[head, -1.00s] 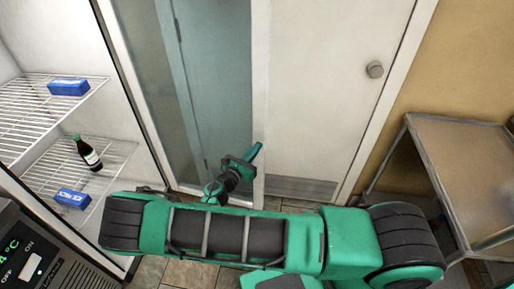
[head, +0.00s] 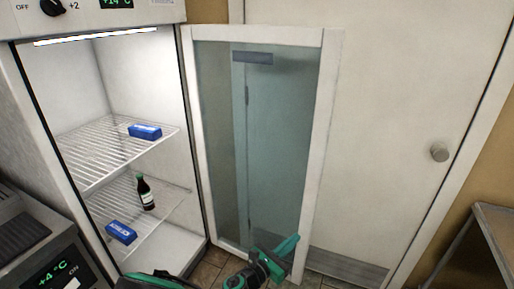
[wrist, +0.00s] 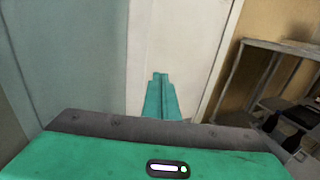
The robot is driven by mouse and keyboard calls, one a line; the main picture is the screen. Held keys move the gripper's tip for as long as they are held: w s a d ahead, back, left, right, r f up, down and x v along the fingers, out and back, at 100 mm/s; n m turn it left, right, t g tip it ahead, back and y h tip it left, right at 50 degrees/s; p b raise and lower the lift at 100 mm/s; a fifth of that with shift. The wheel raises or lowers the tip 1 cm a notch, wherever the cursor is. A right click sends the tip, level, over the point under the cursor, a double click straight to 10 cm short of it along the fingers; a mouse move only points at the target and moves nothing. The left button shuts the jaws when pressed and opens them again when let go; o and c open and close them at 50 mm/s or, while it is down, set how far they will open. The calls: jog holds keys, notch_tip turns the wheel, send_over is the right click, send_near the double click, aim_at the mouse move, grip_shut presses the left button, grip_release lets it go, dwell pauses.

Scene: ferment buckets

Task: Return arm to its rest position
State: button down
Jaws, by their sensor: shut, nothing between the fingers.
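My gripper (head: 288,246) is at the bottom of the head view, in front of the lower edge of an open glass door (head: 262,150). Its teal fingers are together, with nothing between them. In the wrist view my gripper (wrist: 160,78) points toward a white door panel, its fingers closed into one narrow shape. Most of my arm is out of the head view; only a small part shows at the bottom edge.
The lit fridge (head: 150,85) stands open at left. Its wire shelves hold two blue boxes (head: 145,131) (head: 121,232) and a dark bottle (head: 146,192). A white door (head: 410,120) with a round knob is behind. A metal table (head: 495,225) stands at right, also in the wrist view (wrist: 285,50).

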jog(key=s+d+r+m+g+y, duration=0.3)
jog(key=s+d+r+m+g, duration=0.3)
jog(key=d+m, duration=0.35)
jog(key=s+d+r+m+g+y, duration=0.3)
jog(key=d+r+m+g, duration=0.45)
jog(key=d+m, duration=0.2)
jog(key=s+d+r+m+t+y, duration=0.1)
jog(key=s+r+m+y, duration=0.3)
jog(key=s, duration=0.6)
jog(key=s+d+r+m+t+y, duration=0.1)
jog(key=s+d+r+m+y, duration=0.2)
jog(key=s+r+m, duration=0.6)
jog(key=shift+s+d+r+y, duration=0.35)
jog(key=shift+s+r+y, duration=0.25)
jog(key=shift+s+r, duration=0.25)
